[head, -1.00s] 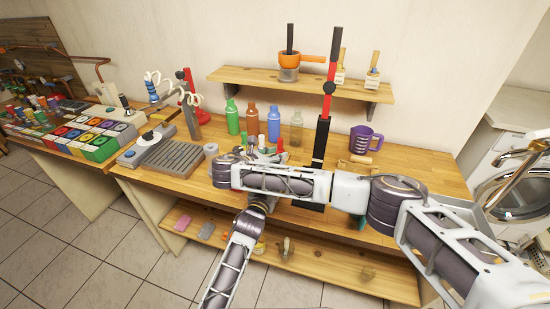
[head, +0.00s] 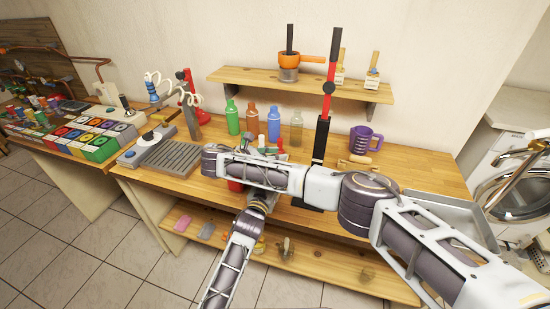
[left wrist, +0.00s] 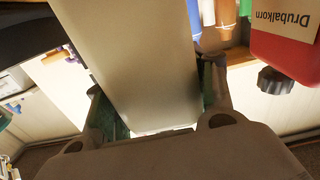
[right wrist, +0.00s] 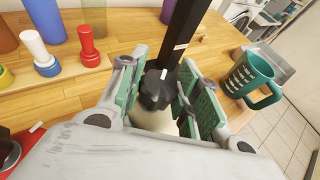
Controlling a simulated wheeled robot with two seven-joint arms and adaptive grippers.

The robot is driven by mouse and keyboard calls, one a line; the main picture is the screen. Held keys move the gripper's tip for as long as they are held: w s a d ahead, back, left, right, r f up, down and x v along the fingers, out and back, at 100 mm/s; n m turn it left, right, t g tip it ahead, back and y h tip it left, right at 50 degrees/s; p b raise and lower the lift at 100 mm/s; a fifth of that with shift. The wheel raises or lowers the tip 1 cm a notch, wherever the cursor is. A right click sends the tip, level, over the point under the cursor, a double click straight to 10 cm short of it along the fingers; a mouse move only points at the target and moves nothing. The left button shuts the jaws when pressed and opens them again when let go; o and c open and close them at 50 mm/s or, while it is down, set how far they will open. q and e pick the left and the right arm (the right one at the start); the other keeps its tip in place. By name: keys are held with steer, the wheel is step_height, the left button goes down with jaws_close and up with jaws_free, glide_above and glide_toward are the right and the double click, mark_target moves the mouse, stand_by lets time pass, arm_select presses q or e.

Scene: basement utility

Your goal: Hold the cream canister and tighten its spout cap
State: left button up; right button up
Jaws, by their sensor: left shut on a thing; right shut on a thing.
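The cream canister (left wrist: 135,60) fills the middle of the left wrist view. My left gripper (left wrist: 152,88) is shut on its body, one finger on each side. In the right wrist view the black spout cap (right wrist: 157,90) sits on the canister's cream top (right wrist: 152,122). My right gripper (right wrist: 158,76) is shut on the cap, its green-padded fingers on either side. Whether the cap is fully seated cannot be seen. In the head view my arm links hide the canister and most of both grippers.
A red canister (left wrist: 285,45) with a black cap stands close beside the cream one. A dark upright post (right wrist: 185,35) rises just beyond the cap. A teal mug (right wrist: 250,80) stands right. Several bottles (head: 253,120) line the bench's back. A purple mug (head: 364,139) stands right of them.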

arm_select(q)
steer(key=shift+s+d, duration=0.1)
steer(key=shift+d, duration=0.1)
arm_select(e)
steer(key=shift+a+f+m+g, duration=0.2)
steer(key=shift+m+g, duration=0.2)
steer(key=shift+g, duration=0.1)
steer(key=shift+w+d+r+m+g+h, duration=0.1)
steer(key=shift+r+m+g+h, duration=0.1)
steer(key=shift+m+g+h, duration=0.45)
steer(key=shift+r+m+g, duration=0.1)
steer(key=shift+m+g, duration=0.15)
steer(key=shift+m, duration=0.1)
arm_select(q)
steer(key=shift+f, duration=0.1)
arm_select(e)
steer(key=o, duration=0.9)
arm_select(q)
steer(key=shift+a, duration=0.1)
arm_select(e)
steer(key=shift+o, duration=0.8)
steer(key=shift+d, duration=0.15)
arm_select(q)
steer(key=shift+a, duration=0.1)
arm_select(e)
steer(key=shift+r, duration=0.15)
steer(key=shift+r, duration=4.8)
